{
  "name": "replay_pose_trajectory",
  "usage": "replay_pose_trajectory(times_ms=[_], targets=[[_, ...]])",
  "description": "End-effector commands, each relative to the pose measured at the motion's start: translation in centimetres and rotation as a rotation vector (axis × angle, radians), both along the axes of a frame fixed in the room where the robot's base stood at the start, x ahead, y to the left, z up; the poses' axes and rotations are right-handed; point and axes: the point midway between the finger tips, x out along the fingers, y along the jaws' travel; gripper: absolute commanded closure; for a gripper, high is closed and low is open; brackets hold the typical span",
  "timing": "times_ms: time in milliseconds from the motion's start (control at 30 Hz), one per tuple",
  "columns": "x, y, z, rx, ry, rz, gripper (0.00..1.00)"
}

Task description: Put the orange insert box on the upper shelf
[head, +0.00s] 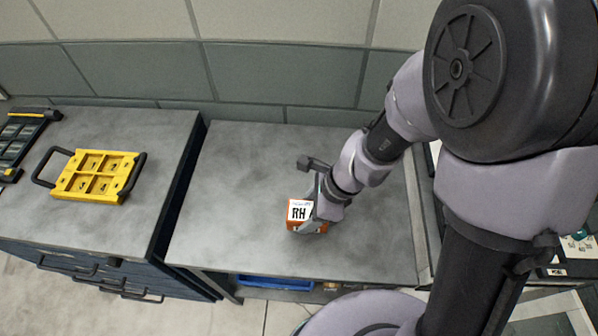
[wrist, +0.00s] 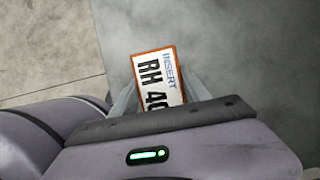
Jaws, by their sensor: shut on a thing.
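The orange insert box (head: 299,211) has a white label reading RH on its face. It is at the grey bench top (head: 240,180), near the front edge; I cannot tell whether it touches the surface. My gripper (head: 312,213) is shut on the box from the right side. In the wrist view the box (wrist: 160,78) sits between the two fingers of my gripper (wrist: 158,92), its label reading INSERT and RH 40, the rest hidden by the gripper body. The upper shelf cannot be made out for sure in either view.
A yellow tray with black handles (head: 97,176) lies on the left cabinet top (head: 150,135). A black rack (head: 20,135) stands at the far left. A blue bin (head: 275,283) shows below the bench top. The bench around the box is clear.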

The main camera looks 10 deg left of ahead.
Motion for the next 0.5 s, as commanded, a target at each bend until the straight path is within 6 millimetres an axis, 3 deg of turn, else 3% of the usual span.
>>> replay_pose_trajectory(times_ms=[233, 500], targets=[[7.9, 2.9, -0.8, 0.0, -0.003, 0.002, 1.0], [11.6, 4.2, -1.4, 0.0, -0.001, 0.001, 1.0]])
